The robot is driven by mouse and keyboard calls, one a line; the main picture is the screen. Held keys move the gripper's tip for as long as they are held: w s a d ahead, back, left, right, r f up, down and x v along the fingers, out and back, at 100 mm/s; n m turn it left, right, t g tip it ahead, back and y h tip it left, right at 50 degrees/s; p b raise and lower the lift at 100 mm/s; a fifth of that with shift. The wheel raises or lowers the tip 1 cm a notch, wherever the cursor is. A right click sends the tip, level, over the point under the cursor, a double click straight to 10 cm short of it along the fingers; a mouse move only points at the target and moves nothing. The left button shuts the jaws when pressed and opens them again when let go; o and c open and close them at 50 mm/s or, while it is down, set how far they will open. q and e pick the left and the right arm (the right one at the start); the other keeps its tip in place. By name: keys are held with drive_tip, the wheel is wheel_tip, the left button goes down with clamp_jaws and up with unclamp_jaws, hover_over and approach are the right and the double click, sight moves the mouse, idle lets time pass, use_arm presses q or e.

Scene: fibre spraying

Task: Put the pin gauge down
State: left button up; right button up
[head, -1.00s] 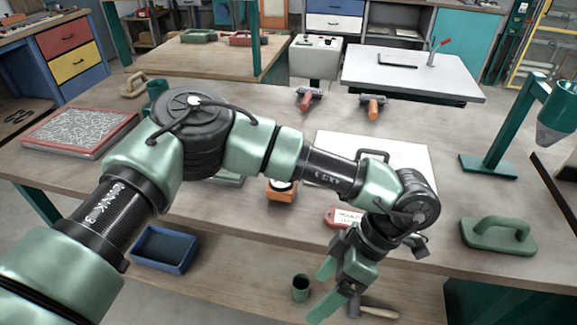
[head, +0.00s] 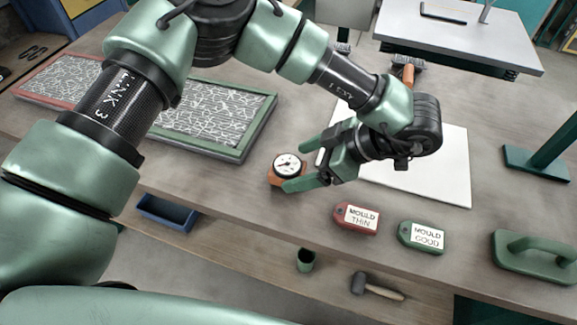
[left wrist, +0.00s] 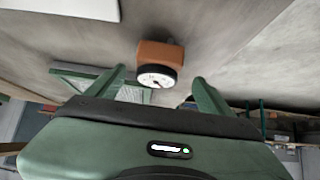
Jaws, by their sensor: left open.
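The pin gauge (head: 287,168) has a round white dial with a black rim and an orange body. It stands on the workbench near the front edge, left of the white sheet. My left gripper (head: 292,166) is open, with its green fingers on either side of the gauge. In the left wrist view the gauge (left wrist: 158,62) shows between and beyond the fingertips (left wrist: 160,76), with a gap on each side. I cannot tell whether a finger touches it. My right gripper is not in view.
A red "MOULD THIN" tag (head: 356,218) and a green "MOULD GOOD" tag (head: 422,236) lie right of the gauge. A green-framed fibre panel (head: 205,118) lies to the left. A green float (head: 530,252) is far right. A mallet (head: 375,287), cup (head: 306,260) and blue bin (head: 167,212) are below.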

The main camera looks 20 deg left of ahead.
sight(293, 168)
use_arm(q)
drive_tip(key=p+x, duration=0.1)
drive_tip(key=x, duration=0.3)
drive_tip(key=shift+w+a+f+p, duration=0.1)
drive_tip(key=shift+w+f+p, duration=0.15)
drive_tip(key=shift+f, duration=0.2)
drive_tip(key=shift+a+f, duration=0.25)
drive_tip(key=shift+f, duration=0.05)
drive_tip(key=shift+c, duration=0.3)
clamp_jaws()
drive_tip(key=shift+r, duration=0.15)
wheel_tip(293, 168, up, 20)
drive_tip(key=b, duration=0.1)
drive_tip(key=shift+b, duration=0.4)
